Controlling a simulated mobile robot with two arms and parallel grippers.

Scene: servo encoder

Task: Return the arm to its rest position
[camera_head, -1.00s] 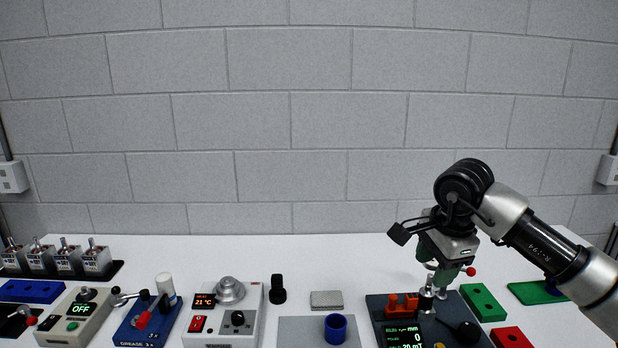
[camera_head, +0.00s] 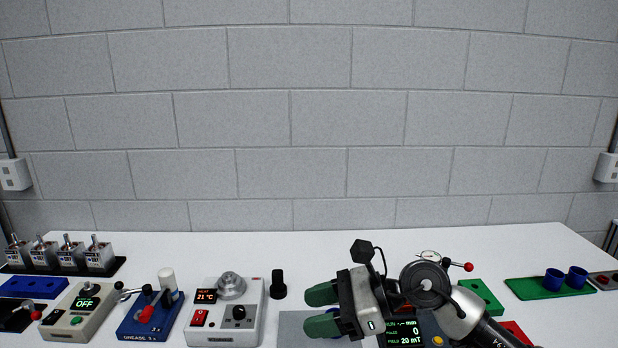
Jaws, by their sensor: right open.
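My right arm comes in from the lower right. My right gripper (camera_head: 322,309) has green fingers that point left, spread apart with a gap between them. It is open, and I see nothing held in it. It is above the grey plate (camera_head: 291,325) at the front middle. A blue cup shows only in part behind the lower finger. The dark device with a green-lit display (camera_head: 408,334) is largely hidden behind my right arm. My left gripper is not in view.
A white heater box (camera_head: 252,318), a blue grease unit (camera_head: 146,322) and a beige box (camera_head: 75,318) line the left front. A green plate (camera_head: 522,289) with two blue cups (camera_head: 553,281) is at the right. The table's back strip is clear.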

